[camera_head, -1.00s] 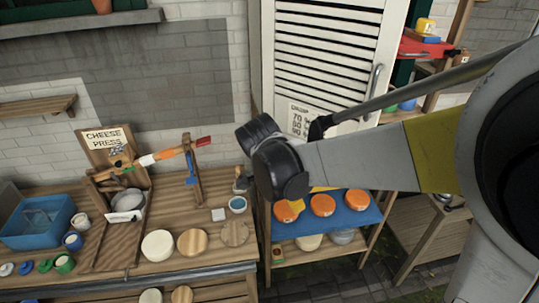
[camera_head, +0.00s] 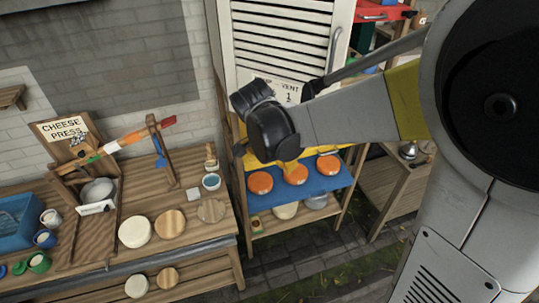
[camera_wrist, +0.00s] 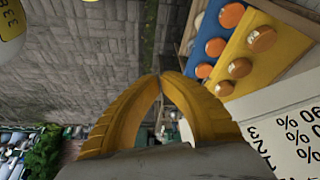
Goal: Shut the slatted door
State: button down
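The slatted door (camera_head: 282,38) is white with dark louvre gaps and stands at the top middle of the head view. Its upright metal handle (camera_head: 335,50) is at its right edge. My arm's black wrist covers the door's lower part, so I cannot tell how far it stands open. In the wrist view my gripper (camera_wrist: 160,75) has its two yellow fingers meeting at the tips, with nothing visible between them. A white surface with printed figures (camera_wrist: 285,125) is right of the fingers, apart from them. The fingers are not clearly visible in the head view.
Orange cheese rounds (camera_head: 295,173) sit on a blue shelf (camera_head: 318,186) below the door. A wooden bench (camera_head: 150,235) with a cheese press and several pale rounds is at left. A red shelf (camera_head: 385,13) is at upper right. Paved floor (camera_head: 300,262) is open in front.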

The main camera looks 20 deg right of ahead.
jog(key=w+d+n+t+y+b, duration=0.15)
jog(key=w+d+n, duration=0.35)
jog(key=d, duration=0.6)
jog(key=w+d+n+t+b, duration=0.1)
jog(key=w+d+n+b, duration=0.2)
jog(key=w+d, duration=0.6)
jog(key=w+d+n+y+p, duration=0.1)
jog(key=w+d+n, duration=0.2)
jog(key=w, duration=0.6)
jog(key=w+d+n+y+p, duration=0.1)
jog(key=w+d, duration=0.4)
jog(key=w, duration=0.5)
jog(key=n+y, duration=0.1)
jog(key=n, duration=0.1)
jog(key=shift+w+d+n, duration=0.15)
jog(key=shift+d+n, duration=0.2)
jog(key=shift+n, duration=0.05)
jog(key=shift+t, duration=0.25)
